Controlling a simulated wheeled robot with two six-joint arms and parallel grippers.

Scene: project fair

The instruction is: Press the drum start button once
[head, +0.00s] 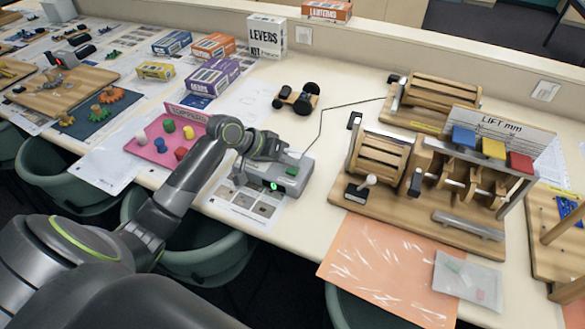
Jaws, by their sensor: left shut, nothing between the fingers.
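A grey control box (302,181) sits on the table near the middle. A green button (292,170) shows on its top, and a green light (273,187) glows on its front. My left gripper (287,158) is shut and empty, just above and behind the green button. I cannot tell whether it touches the button. My gripper and wrist hide the back left part of the box. A wooden drum (383,157) stands to the right on the wooden lift machine (400,205). My right gripper is not in view.
A dark cable (321,125) runs from behind the box towards a second wooden drum (433,95). A small wheeled car (297,98) stands behind my gripper. A pink board with pegs (150,150) lies left, beside my arm. An orange sheet (375,265) lies in front right.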

